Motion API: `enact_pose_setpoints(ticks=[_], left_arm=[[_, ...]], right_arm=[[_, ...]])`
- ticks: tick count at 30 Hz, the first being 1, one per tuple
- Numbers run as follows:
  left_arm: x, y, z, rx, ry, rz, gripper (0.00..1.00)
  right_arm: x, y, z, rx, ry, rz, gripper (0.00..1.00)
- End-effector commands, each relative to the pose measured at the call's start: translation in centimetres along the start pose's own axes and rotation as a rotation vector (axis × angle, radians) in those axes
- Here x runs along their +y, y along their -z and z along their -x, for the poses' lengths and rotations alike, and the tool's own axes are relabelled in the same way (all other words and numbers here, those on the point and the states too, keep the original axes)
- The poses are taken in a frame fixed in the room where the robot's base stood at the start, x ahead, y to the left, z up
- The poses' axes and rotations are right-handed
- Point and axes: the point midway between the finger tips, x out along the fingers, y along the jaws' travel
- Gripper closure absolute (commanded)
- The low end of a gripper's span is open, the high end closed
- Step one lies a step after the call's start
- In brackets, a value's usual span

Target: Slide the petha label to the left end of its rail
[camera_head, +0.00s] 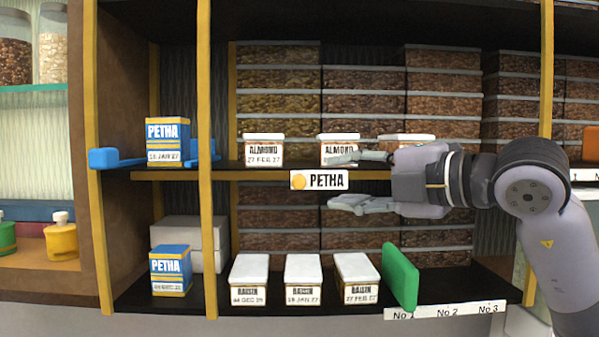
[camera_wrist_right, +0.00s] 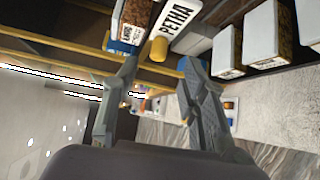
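The petha label (camera_head: 326,180) is a white tag with black lettering and a round yellow knob (camera_head: 298,180) at its left. It sits on the front rail (camera_head: 260,174) of the upper shelf, near the middle. My right gripper (camera_head: 334,181) comes in from the right, open, with one finger above the label's level and one below. In the right wrist view the label (camera_wrist_right: 177,25) and its yellow knob (camera_wrist_right: 159,49) show at and beyond the open fingertips (camera_wrist_right: 158,66). I cannot tell whether a finger touches the label. My left gripper is not in view.
Almond boxes (camera_head: 263,150) stand above the rail, close to the upper finger. A blue petha box (camera_head: 168,140) and a blue bracket (camera_head: 115,158) are at the left. A wooden post (camera_head: 205,120) crosses there. Raisin boxes (camera_head: 303,281) and a green divider (camera_head: 400,276) stand below.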

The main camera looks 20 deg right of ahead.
Motion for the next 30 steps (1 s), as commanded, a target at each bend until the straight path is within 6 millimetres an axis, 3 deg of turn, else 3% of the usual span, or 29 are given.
enact_pose_setpoints(ticks=[6, 13, 18, 27, 30], left_arm=[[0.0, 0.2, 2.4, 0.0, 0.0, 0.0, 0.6], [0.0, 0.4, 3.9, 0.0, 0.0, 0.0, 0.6], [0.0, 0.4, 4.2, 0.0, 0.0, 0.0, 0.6], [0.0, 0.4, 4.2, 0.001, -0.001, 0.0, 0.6], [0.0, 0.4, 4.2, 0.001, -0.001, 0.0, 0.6]], right_arm=[[0.4, 0.1, -4.9, 0.003, 0.003, -0.001, 0.6], [0.3, 0.0, -8.5, 0.002, 0.0, 0.001, 0.6], [0.1, 0.1, -9.8, 0.002, -0.001, 0.002, 0.6], [0.0, 0.1, -9.9, 0.001, -0.001, 0.002, 0.6], [0.0, 0.1, -9.9, 0.001, -0.001, 0.002, 0.67]])
